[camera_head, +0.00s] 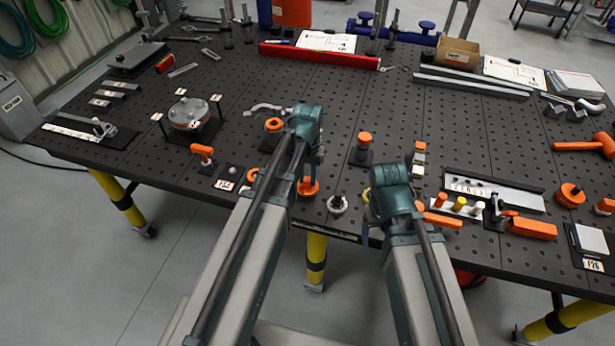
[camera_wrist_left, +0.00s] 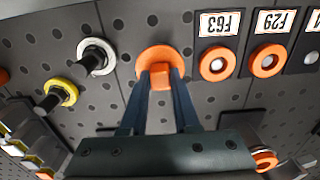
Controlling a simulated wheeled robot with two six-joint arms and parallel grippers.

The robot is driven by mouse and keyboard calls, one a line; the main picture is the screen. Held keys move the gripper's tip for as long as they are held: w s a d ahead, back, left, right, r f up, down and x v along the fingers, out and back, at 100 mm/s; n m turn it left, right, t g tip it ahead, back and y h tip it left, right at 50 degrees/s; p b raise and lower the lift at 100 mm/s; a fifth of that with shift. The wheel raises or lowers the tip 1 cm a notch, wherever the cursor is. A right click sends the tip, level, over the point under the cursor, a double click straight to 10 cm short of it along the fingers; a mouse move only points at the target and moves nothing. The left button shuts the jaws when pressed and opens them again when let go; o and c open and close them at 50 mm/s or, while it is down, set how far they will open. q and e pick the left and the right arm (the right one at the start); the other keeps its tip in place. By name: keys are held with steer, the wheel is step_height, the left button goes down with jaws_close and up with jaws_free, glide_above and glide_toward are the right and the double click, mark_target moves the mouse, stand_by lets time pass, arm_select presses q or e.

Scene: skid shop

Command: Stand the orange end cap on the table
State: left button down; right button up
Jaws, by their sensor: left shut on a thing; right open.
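The orange end cap (camera_wrist_left: 153,56) shows in the left wrist view as a round flange with a smaller block on top. My left gripper (camera_wrist_left: 160,78) is shut on that block, one finger on each side. In the head view the cap (camera_head: 308,188) shows below my left gripper (camera_head: 312,176), near the table's front edge. The flange is down, at or close to the table top; I cannot tell whether it touches. My right gripper (camera_head: 368,234) is open, mostly hidden by its own arm, over the front edge.
A white ring (camera_wrist_left: 97,57) and a yellow ring (camera_wrist_left: 62,92) stand beside the cap. Orange rings (camera_wrist_left: 268,60) with label cards are on its other side. The dark perforated table (camera_head: 270,88) has clear room behind.

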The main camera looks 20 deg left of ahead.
arm_select(q)
steer(key=shift+f+b, duration=1.35)
steer(key=shift+f, duration=0.05)
steer(key=shift+c, duration=1.7)
jaws_free()
steer(key=shift+r, duration=0.15)
steer(key=shift+r+p, duration=1.4)
steer(key=shift+p, duration=0.1)
step_height(320, 180, up, 4)
steer(key=p, duration=0.4)
steer(key=shift+r, duration=0.1)
